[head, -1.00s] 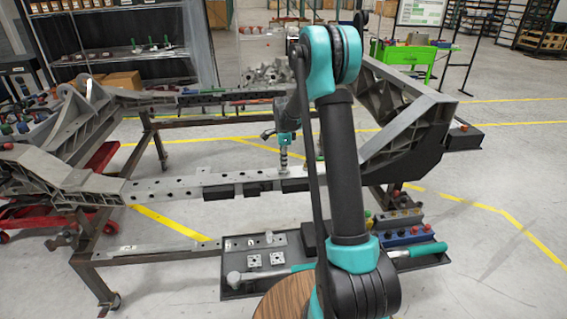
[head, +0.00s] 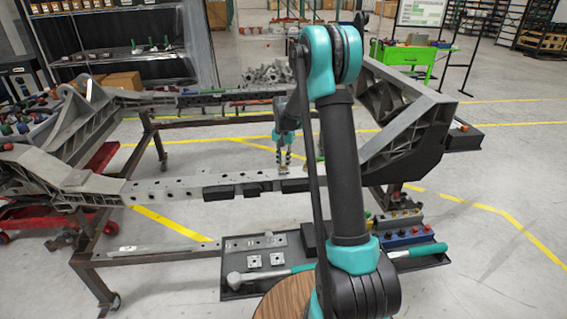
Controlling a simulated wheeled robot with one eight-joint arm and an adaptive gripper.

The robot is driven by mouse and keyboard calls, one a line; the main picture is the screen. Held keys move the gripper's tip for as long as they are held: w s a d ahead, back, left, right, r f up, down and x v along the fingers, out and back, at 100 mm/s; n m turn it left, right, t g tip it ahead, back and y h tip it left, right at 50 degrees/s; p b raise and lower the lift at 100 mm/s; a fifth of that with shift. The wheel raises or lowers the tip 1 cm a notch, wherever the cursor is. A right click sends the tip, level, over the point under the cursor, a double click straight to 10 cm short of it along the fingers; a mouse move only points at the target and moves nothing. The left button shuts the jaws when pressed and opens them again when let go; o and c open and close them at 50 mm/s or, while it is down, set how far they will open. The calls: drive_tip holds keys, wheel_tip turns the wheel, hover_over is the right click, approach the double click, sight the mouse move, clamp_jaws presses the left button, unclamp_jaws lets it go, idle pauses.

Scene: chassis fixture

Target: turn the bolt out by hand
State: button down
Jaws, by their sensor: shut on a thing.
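The bolt is too small to tell apart at my gripper, on top of the near rail (head: 215,190) of the grey chassis. My gripper (head: 284,165) points down over this rail, with its fingertips at the rail's top face. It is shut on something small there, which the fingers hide. The near rail is a long grey beam with a row of holes and dark blocks along its side. My arm covers the part of the rail to the right of the gripper.
A grey tray (head: 232,290) below the rail holds square plates, a teal-handled tool (head: 290,273) and coloured sockets (head: 405,232). The chassis's raised right end (head: 415,135) stands close beside my arm. A round wooden top (head: 285,300) is at the front. Open floor lies between the rails.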

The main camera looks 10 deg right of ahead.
drive_tip(key=shift+n, duration=1.3)
drive_tip(key=shift+n, duration=1.1)
drive_tip(key=n, duration=0.3)
drive_tip(key=shift+r+n, duration=0.1)
drive_tip(key=shift+n, duration=0.3)
drive_tip(key=n, duration=0.8)
drive_tip(key=shift+r+n, duration=0.1)
drive_tip(key=shift+n, duration=0.3)
drive_tip(key=c, duration=1.4)
unclamp_jaws()
